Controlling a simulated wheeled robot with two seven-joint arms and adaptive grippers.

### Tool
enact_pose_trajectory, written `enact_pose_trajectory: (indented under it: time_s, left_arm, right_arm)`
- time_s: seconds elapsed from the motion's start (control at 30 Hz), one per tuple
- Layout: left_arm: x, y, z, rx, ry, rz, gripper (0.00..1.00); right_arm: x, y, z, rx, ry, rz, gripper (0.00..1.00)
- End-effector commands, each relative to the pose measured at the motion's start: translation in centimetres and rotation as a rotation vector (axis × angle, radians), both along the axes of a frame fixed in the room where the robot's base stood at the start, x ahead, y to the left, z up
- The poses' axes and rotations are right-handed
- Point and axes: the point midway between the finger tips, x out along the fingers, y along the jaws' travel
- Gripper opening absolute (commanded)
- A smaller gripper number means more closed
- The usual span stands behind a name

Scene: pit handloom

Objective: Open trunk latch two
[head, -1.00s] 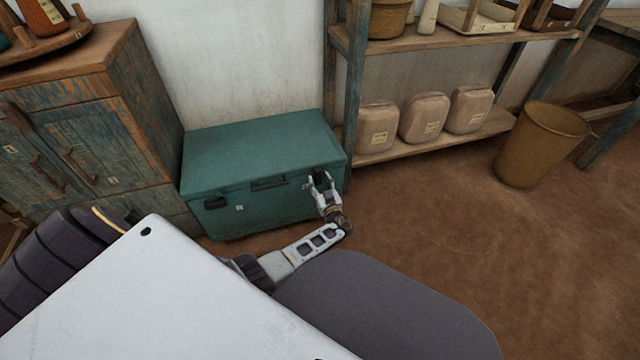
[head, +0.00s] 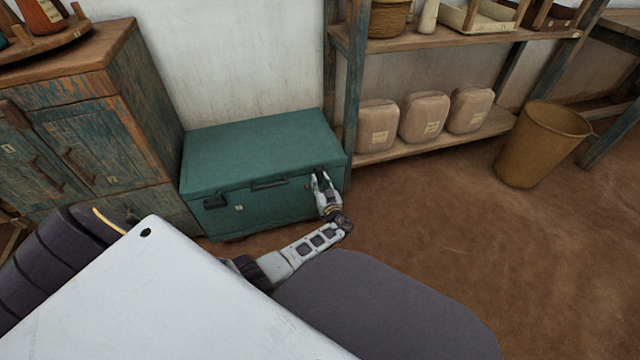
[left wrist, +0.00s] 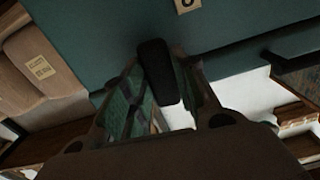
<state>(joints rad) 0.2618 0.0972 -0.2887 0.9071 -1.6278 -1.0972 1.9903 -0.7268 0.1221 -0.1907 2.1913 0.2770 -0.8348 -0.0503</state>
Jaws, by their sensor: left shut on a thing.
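A green trunk (head: 255,150) stands against the wall with its lid down. A dark latch (head: 215,203) sits on its front at the left, and a dark handle (head: 268,184) is at the middle. My left gripper (head: 319,175) is at the right end of the trunk's front. In the left wrist view its fingers (left wrist: 165,85) are closed on a dark latch (left wrist: 157,70) against the green trunk face (left wrist: 110,30). In the head view the gripper mostly hides this latch. A small label (left wrist: 187,4) shows beside it. My right gripper is not in view.
A wooden cabinet (head: 155,110) stands left of the trunk. A shelf rack (head: 440,148) with several tan sacks (head: 424,117) is at the right, and a brown bucket (head: 540,145) stands beyond. The floor in front of the rack is clear.

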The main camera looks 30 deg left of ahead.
Motion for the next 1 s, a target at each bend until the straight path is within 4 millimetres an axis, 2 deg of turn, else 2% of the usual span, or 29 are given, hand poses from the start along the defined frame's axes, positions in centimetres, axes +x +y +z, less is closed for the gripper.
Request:
enact_pose_trajectory:
  time_s: [0.4, 1.0]
  left_arm:
    - [0.2, -0.3, -0.3, 0.132, 0.154, -0.002, 0.05]
    - [0.7, -0.7, -0.5, 0.375, 0.44, -0.002, 0.05]
  right_arm:
    - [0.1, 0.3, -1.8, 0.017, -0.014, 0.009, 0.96]
    - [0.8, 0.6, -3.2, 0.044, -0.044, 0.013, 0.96]
